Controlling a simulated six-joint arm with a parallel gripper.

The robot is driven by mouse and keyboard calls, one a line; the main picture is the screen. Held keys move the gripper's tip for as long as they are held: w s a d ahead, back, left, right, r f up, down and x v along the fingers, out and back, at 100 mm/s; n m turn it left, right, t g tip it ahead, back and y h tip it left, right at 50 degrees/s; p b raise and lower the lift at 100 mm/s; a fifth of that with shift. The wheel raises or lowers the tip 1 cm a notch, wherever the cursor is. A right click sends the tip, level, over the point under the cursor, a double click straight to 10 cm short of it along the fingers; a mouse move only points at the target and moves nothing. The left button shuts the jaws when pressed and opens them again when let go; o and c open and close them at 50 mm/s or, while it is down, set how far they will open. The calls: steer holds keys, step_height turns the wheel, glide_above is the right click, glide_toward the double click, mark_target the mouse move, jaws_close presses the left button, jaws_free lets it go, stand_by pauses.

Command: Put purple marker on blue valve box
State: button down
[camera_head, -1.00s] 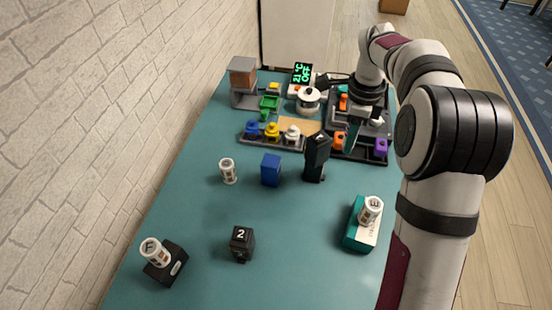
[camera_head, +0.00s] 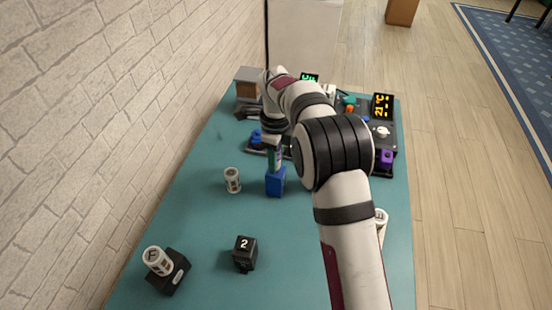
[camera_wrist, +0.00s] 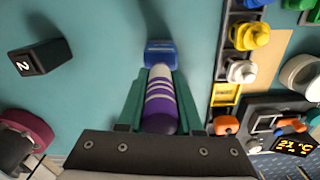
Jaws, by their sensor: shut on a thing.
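The purple marker (camera_wrist: 160,105), with white stripes, is held lengthwise between the green fingers of my gripper (camera_wrist: 158,95) in the wrist view. Its pale end points toward the blue valve box (camera_wrist: 160,47). In the head view the blue valve box (camera_head: 276,184) stands on the teal table, and my gripper (camera_head: 275,160) is directly above it, pointing down. The marker is mostly hidden there by the fingers. I cannot tell whether the marker touches the box top.
A white labelled cylinder (camera_head: 232,180) stands just left of the blue box. A black block marked 2 (camera_head: 245,253) and a cylinder on a black base (camera_head: 160,262) are nearer. A tray with yellow and white knobs (camera_wrist: 242,70) is close by. My arm hides the table's right middle.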

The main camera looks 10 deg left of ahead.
steer(key=shift+f, duration=0.1)
steer(key=c, duration=0.6)
jaws_free()
